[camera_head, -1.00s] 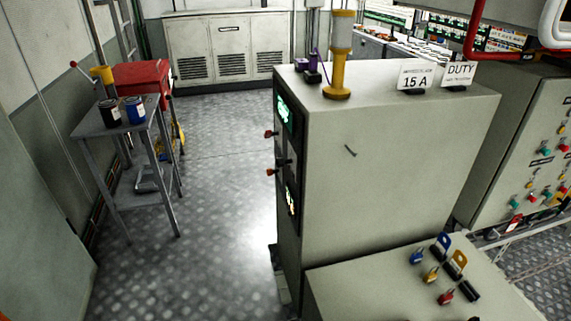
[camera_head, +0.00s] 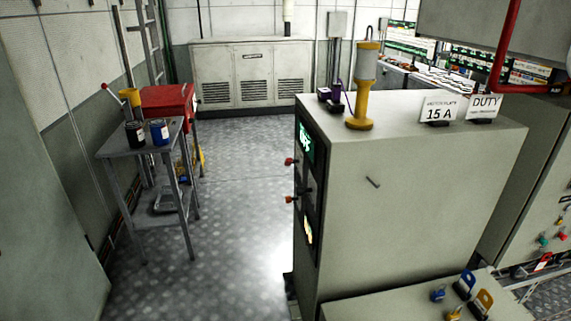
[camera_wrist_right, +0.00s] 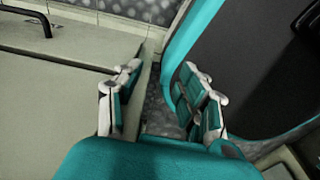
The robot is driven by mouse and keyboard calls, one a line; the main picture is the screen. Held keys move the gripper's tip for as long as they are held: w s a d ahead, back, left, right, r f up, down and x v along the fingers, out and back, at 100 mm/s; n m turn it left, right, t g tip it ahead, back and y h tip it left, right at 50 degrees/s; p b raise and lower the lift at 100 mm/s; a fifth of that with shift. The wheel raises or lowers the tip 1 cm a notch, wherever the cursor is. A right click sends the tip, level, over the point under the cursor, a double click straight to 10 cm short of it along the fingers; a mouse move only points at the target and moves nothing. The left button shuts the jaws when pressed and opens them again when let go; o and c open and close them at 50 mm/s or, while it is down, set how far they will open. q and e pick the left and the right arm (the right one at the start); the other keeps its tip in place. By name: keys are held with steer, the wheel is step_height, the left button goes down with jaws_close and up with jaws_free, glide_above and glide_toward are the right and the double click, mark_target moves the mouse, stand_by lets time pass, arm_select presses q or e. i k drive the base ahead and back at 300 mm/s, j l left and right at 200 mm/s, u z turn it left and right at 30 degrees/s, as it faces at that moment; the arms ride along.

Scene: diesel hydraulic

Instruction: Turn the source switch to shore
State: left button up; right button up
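A grey cabinet (camera_head: 420,210) stands right of centre in the head view. Its narrow left face carries a dark panel with lit green displays (camera_head: 306,140). An upper red-tipped handle (camera_head: 290,161) and a lower red-tipped handle (camera_head: 291,199) stick out from this face. The face is seen at a steep angle, so I cannot tell which handle is the source switch or read any shore marking. My right gripper (camera_wrist_right: 160,98) shows in the right wrist view, its fingers apart with nothing between them. Neither gripper shows in the head view.
A yellow lamp (camera_head: 361,90) and a "15 A" sign (camera_head: 439,110) stand on the cabinet top. A low console with padlocks (camera_head: 438,294) adjoins it. A grey side table (camera_head: 113,147) with cans stands left. The patterned floor (camera_head: 235,190) between is clear.

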mark_target(288, 162)
steer(key=k, duration=0.55)
steer(key=k+z, duration=0.1)
steer(key=z, duration=0.85)
steer(key=i+j, duration=0.2)
steer(key=j, duration=0.15)
steer(key=i+j+z, duration=0.15)
steer(key=j, duration=0.2)
steer(key=i+j, duration=0.25)
steer(key=j, duration=0.15)
steer(key=i+j+z, duration=0.15)
steer(key=j, duration=0.2)
